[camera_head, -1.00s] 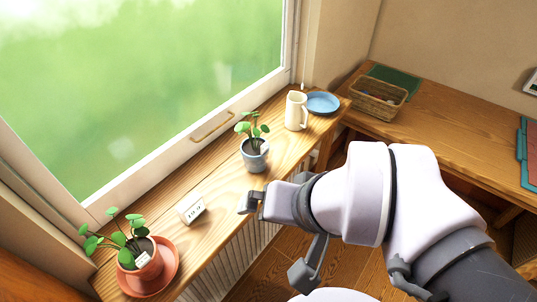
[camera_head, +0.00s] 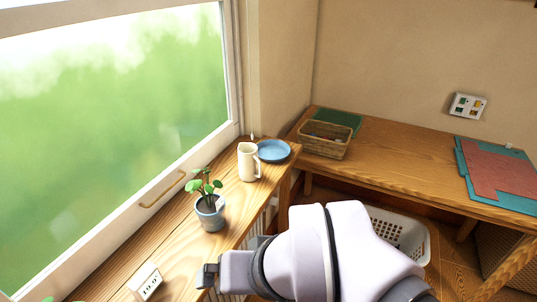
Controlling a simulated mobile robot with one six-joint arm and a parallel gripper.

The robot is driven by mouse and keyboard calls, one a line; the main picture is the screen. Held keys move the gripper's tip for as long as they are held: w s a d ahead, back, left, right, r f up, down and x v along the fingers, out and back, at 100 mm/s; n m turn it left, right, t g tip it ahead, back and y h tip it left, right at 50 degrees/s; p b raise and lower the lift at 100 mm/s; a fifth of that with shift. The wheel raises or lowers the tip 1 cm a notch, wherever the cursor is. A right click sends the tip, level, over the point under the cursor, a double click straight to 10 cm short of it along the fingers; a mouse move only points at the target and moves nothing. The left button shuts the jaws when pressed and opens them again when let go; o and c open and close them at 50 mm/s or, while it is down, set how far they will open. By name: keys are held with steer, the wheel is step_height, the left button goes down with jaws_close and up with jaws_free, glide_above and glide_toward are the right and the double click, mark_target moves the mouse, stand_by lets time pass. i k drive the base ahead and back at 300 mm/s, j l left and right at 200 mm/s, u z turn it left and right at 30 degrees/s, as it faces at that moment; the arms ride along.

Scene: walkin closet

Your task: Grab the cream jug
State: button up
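The cream jug (camera_head: 248,162) stands upright on the wooden window sill (camera_head: 180,243), near its far end, with its handle on the right side. A blue plate (camera_head: 273,151) lies just behind it to the right. My gripper (camera_head: 211,277) is at the bottom of the view, in front of the sill and well short of the jug. One finger shows at its left end; the other is cut off by the frame's lower edge. It was wide open in the earlier frame, and the visible finger keeps the same pose. I see nothing held in it.
A potted plant in a blue-grey pot (camera_head: 210,213) stands on the sill between my gripper and the jug. A small white display (camera_head: 146,283) sits nearer. A wicker basket (camera_head: 325,140) is on the desk (camera_head: 400,158) at right. A white laundry basket (camera_head: 398,228) stands below.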

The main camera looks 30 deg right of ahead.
mark_target(250, 167)
steer(key=i+l, duration=0.25)
steer(key=l, duration=0.15)
steer(key=i+l, duration=0.55)
steer(key=l, duration=0.25)
steer(key=i+l, duration=0.25)
steer(key=l, duration=0.15)
steer(key=j+u, duration=0.05)
